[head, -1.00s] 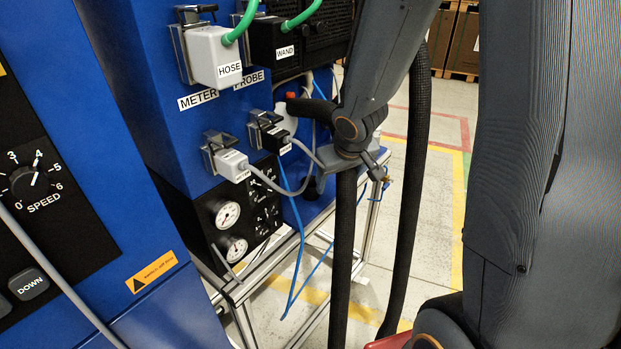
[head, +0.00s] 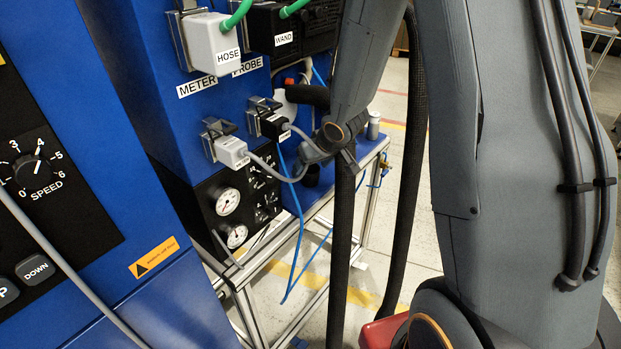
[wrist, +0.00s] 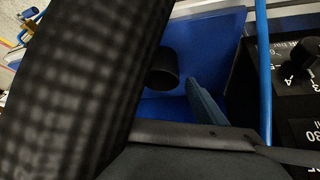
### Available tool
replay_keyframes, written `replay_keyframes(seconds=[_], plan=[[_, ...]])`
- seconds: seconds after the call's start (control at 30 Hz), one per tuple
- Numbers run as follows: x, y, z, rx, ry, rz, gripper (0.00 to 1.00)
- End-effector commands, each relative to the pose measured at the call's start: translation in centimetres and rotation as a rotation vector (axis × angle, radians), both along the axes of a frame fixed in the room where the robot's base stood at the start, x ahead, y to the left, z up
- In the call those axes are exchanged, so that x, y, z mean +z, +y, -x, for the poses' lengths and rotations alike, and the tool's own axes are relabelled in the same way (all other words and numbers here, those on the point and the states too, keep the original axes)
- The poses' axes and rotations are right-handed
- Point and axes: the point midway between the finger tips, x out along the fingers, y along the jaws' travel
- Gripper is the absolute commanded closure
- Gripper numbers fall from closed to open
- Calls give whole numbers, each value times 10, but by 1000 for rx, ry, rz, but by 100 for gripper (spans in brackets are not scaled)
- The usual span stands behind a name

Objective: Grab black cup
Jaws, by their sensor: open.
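The black cup (wrist: 163,70) shows in the wrist view as a dark round cylinder in the blue tray. In the head view it is a small dark shape (head: 311,175) on the blue shelf, just below my wrist. One finger of my gripper (wrist: 203,100) shows in the wrist view, close to the cup's lower right and apart from it. The other finger is hidden behind a thick black ribbed hose. My gripper is open with nothing seen in it. In the head view my arm and the hose hide most of it.
The ribbed black hose (wrist: 85,85) fills the left of the wrist view. A blue cable (wrist: 264,70) and a black gauge panel (wrist: 295,85) are at the right. In the head view, grey and black plugs (head: 232,151) with cables stand left of my wrist. A grey cylinder (head: 374,125) stands on the shelf.

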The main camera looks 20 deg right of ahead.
Motion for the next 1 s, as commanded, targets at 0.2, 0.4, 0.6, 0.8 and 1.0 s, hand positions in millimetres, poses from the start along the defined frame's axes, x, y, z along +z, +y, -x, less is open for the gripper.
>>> replay_keyframes(seconds=[0.2,0.4,0.6,0.8,1.0], plan=[[-1,1,-1,1,0,1,33],[-1,1,-1,1,0,1,60],[-1,1,-1,1,0,1,76],[3,0,-1,0,-1,0,76],[33,0,-1,2,-3,0,76]])
